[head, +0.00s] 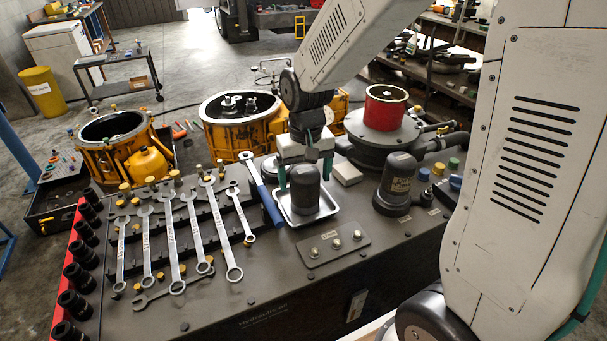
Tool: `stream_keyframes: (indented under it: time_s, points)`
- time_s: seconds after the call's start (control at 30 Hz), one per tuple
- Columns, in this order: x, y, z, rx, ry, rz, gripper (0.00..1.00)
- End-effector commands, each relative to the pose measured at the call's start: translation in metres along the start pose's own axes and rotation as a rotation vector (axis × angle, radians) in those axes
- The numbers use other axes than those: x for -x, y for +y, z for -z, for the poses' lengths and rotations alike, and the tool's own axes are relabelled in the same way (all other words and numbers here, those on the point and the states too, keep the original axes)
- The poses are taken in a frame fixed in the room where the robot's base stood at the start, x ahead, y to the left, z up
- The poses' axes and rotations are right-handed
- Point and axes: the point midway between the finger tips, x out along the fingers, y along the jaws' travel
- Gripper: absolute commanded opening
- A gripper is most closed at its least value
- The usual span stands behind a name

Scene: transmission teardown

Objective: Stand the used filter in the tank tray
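The dark, dome-topped used filter (306,193) stands upright at the silver tank tray (282,218), on top of the dark hydraulic tank. Its base appears to be inside the tray rim; I cannot tell whether it rests on the tray floor. My gripper (306,172) is right above it, pointing down, with one teal finger on either side of the filter's top. The fingers are close to its sides, but I cannot tell whether they touch it. A second dark filter (396,186) stands upright on the tank to the right, apart from the tray.
Several wrenches (172,240) lie in a rack left of the tray, with a blue-handled tool (262,190) beside it. A plate with several bolts (333,246) lies in front. A red cylinder (384,108) stands behind. Black sockets (75,304) line the left edge.

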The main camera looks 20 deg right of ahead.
Motion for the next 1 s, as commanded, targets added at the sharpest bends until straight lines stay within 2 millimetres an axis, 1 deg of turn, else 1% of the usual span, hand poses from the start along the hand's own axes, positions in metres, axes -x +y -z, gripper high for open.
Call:
stream_keyframes:
  time_s: [0.23,0.37,0.47,0.7,0.8,0.9,1.0]
  points:
    - [0.001,-0.001,0.0,0.002,0.001,0.0,0.84]
    - [0.009,-0.001,0.0,0.002,0.002,0.0,0.84]
    - [0.026,-0.001,0.001,0.002,0.005,0.001,0.84]
    - [0.079,-0.001,0.001,0.002,0.006,0.001,0.84]
    - [0.097,-0.001,0.001,0.002,0.004,0.0,0.84]
    - [0.111,-0.001,0.0,0.002,0.002,0.0,0.84]
    - [0.119,-0.001,0.0,0.002,0.002,0.0,0.84]
